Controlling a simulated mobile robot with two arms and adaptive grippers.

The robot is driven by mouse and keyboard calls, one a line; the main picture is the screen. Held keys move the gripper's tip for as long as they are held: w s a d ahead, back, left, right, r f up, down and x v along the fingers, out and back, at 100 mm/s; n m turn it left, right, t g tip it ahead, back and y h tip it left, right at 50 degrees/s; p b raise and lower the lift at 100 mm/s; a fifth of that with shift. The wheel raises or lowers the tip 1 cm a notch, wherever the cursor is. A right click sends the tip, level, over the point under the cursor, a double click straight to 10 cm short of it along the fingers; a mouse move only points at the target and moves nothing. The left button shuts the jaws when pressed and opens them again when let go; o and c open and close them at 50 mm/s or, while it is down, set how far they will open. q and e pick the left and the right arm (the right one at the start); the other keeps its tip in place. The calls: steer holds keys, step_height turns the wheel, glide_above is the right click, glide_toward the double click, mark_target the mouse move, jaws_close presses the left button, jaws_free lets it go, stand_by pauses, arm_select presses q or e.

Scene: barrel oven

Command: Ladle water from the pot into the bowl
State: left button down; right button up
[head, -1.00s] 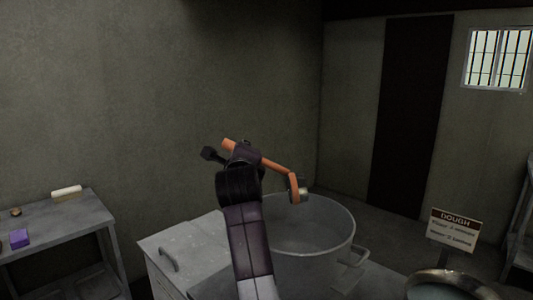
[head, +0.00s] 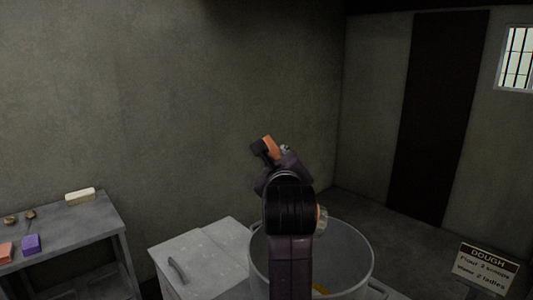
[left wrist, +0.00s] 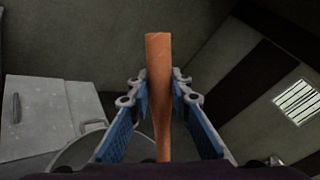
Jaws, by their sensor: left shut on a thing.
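My left gripper (head: 268,152) is shut on the orange handle of the ladle (head: 270,144). In the left wrist view, the ladle handle (left wrist: 159,85) stands between the blue finger pads (left wrist: 160,110). In the head view my arm hides most of the ladle; a small part of its head end shows just right of my wrist, over the pot. The large metal pot (head: 371,262) stands below and behind my arm, its near part cut by the frame. A small orange patch shows low inside it; I cannot tell what it is. The bowl and my right gripper are not in view.
A grey cabinet (head: 205,250) with a handle stands left of the pot. A side table (head: 85,228) at far left holds a purple block (head: 31,244), a pinkish block and a pale block (head: 80,196). A dough sign (head: 487,270) stands at lower right.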

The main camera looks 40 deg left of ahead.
arm_select(q)
steer(key=w+d+r+m+p, duration=0.2)
steer(key=w+d+m+p, duration=0.4)
steer(key=d+m, duration=0.1)
steer(key=w+d+f+m+y+p, duration=0.1)
steer(key=w+d+f+m, duration=0.5)
steer(key=m, duration=0.1)
step_height(320, 180, up, 4)
steer(key=p, duration=0.3)
steer(key=shift+s+a, duration=0.1)
steer(key=shift+a, duration=0.05)
steer(key=shift+f, duration=0.1)
